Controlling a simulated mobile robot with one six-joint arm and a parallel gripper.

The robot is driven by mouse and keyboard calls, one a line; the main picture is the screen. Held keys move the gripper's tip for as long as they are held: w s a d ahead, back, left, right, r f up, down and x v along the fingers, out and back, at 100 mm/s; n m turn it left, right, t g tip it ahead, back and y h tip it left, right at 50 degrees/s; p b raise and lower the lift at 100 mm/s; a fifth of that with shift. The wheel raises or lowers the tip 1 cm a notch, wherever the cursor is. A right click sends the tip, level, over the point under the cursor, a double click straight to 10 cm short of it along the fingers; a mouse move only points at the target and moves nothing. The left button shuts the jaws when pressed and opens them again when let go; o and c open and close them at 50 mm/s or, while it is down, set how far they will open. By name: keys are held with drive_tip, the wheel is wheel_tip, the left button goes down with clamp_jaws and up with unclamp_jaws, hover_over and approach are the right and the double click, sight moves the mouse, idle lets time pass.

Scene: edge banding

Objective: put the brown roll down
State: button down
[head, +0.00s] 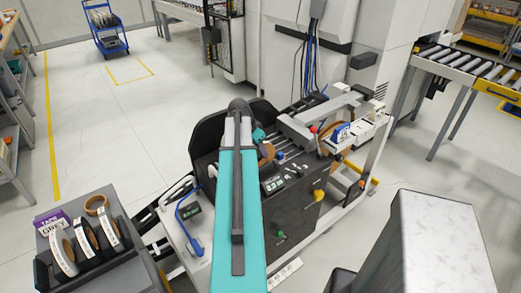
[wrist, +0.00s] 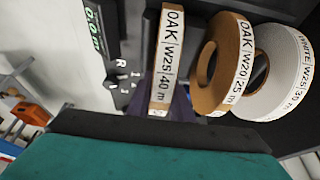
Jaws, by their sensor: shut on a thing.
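In the wrist view a brown roll marked OAK W25 40 m (wrist: 166,62) stands nearly edge-on just beyond the dark front edge of my gripper (wrist: 165,118). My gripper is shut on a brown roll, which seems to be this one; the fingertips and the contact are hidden. A second brown roll, marked OAK W20 25 m (wrist: 209,92), is to its right, tilted, with its hole showing. In the head view my teal arm reaches to the machine and covers my gripper. A brown roll (head: 267,153) shows just right of the arm's end.
A white roll (wrist: 272,85) is at the wrist view's right, beside the second brown roll. The machine (head: 290,210) has a dark top. A dark rack (head: 85,270) at lower left holds several rolls. A pale block (head: 430,245) stands at lower right. Open floor lies left.

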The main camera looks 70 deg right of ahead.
drive_tip(key=shift+f, duration=0.35)
drive_tip(key=c, duration=1.6)
unclamp_jaws()
drive_tip(key=shift+r, duration=0.15)
drive_tip(key=shift+r, duration=0.2)
drive_tip(key=shift+b+v, duration=1.35)
drive_tip(key=shift+v, duration=4.65)
drive_tip(key=shift+a, duration=0.1)
